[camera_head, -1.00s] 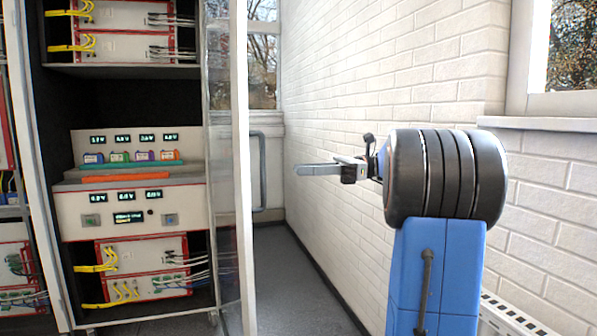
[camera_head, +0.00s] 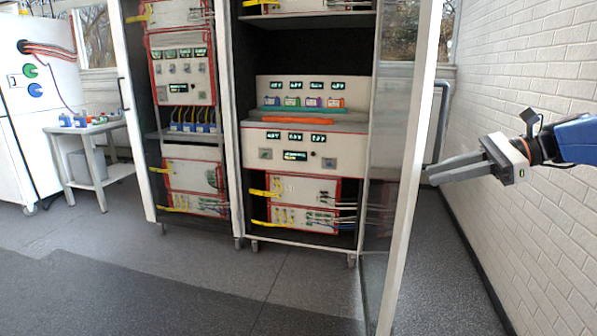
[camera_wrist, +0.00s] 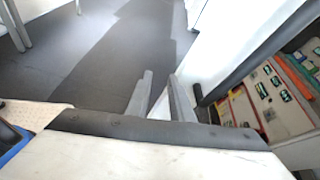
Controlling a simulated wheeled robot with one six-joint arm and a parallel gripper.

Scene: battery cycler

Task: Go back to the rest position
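My gripper (camera_head: 432,177) is at the right in the head view, in front of the white brick wall and right of the open cabinet door. It points left. In the wrist view my gripper (camera_wrist: 160,75) shows two grey fingers with a gap between them and nothing held. My blue arm comes in from the right edge. The battery cycler cabinet (camera_head: 238,210) stands in the middle, with a row of coloured batteries (camera_head: 301,102) on the cycler's shelf.
The open glass door (camera_head: 408,175) stands between the cabinet and my gripper. The brick wall (camera_head: 545,225) is close on the right. A small table (camera_head: 88,130) with blue items stands at the left, beside a white machine (camera_head: 38,150). The floor in front is clear.

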